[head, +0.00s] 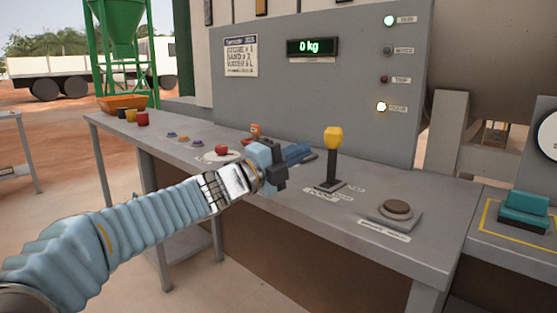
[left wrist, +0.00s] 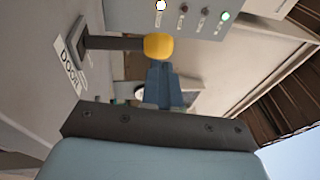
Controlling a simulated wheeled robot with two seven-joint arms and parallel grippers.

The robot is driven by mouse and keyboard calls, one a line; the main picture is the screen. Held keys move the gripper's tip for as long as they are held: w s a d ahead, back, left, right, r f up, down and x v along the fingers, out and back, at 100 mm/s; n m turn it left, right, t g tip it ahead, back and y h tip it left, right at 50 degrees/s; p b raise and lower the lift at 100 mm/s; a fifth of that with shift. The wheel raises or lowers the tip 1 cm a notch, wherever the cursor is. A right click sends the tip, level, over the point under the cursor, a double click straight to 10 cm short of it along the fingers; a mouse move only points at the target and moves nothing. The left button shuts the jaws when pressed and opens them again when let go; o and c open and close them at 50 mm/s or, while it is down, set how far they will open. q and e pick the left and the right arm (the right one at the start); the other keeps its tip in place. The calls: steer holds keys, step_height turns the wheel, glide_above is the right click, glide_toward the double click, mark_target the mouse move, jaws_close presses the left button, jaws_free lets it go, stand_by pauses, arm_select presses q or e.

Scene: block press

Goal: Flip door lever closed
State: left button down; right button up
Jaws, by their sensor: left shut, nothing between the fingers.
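The door lever (head: 333,140) stands upright on the grey console, a dark stick with a yellow knob, in a slotted base plate with labels. Its yellow knob also shows in the left wrist view (left wrist: 158,46), beyond the fingers, with the word DOOR readable on the label (left wrist: 68,66). My left gripper (head: 300,154) reaches over the console from the left, its blue fingers shut and empty. The fingers point toward the lever and end a little to its left, apparently at stick height below the knob. My right gripper is in neither view.
A brown round button (head: 397,207) sits right of the lever. The back panel (head: 350,85) carries a display reading 0 kg and indicator lamps, two lit. A teal block (head: 526,207) rests far right.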

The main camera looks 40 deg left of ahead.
mark_target(330, 136)
arm_select(q)
steer(key=shift+x, duration=2.55)
steer(key=shift+r+p, duration=0.2)
steer(key=shift+p, duration=0.35)
steer(key=w+r+g+p, duration=0.1)
steer(key=p, duration=0.3)
steer(key=shift+w+p, duration=0.3)
steer(key=shift+p, duration=0.05)
steer(key=w, duration=0.3)
steer(key=shift+w+d+f, duration=0.1)
steer(key=shift+d+f, duration=0.15)
steer(key=shift+w, duration=0.4)
steer(key=shift+a+r+y, duration=0.1)
steer(key=shift+y, duration=0.2)
